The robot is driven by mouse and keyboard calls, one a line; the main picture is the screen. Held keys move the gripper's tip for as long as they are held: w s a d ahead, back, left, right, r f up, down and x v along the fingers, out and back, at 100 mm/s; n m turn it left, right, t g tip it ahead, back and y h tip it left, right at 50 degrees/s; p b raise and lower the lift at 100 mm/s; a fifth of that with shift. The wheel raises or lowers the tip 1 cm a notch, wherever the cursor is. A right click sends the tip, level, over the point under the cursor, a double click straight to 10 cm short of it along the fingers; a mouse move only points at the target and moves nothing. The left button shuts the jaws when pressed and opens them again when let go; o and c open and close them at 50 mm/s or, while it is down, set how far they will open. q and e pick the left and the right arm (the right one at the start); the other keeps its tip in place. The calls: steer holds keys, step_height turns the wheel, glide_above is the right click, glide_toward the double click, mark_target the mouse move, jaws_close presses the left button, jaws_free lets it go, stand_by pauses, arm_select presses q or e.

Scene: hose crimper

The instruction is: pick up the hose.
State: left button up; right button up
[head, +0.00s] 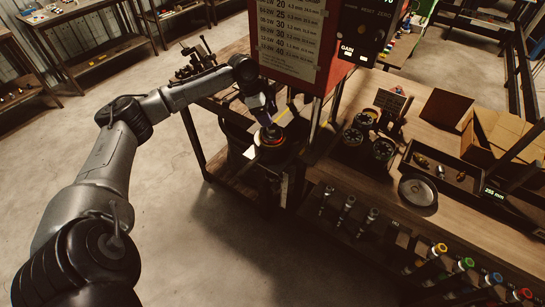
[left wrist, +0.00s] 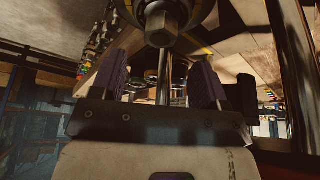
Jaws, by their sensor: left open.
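My left arm reaches across to the red machine (head: 300,45), and my left gripper (head: 268,112) is just above a dark round part with an orange-red ring (head: 271,137). In the left wrist view, my gripper (left wrist: 160,72) is open, with its two purple-ridged fingers apart. A shiny metal rod (left wrist: 164,80) with a hex fitting (left wrist: 160,24) shows between and beyond the fingers. I cannot tell whether this is the hose's end or whether the fingers touch it. No full length of hose is clearly visible. My right gripper is not in view.
The wooden bench (head: 470,215) at right holds round black dies (head: 383,149), a grey round dish (head: 418,191), a dark tray (head: 440,170) and cardboard boxes (head: 500,135). Several colour-ringed cylinders line its front edge. Open concrete floor (head: 215,250) lies in front.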

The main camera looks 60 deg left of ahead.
arm_select(q)
steer(key=shift+s+x, duration=0.15)
steer(key=shift+x, duration=1.2)
steer(key=shift+s+x, duration=0.15)
steer(key=shift+x, duration=1.25)
steer(key=shift+a+f, duration=0.15)
steer(key=shift+c, duration=0.5)
steer(key=c, duration=1.1)
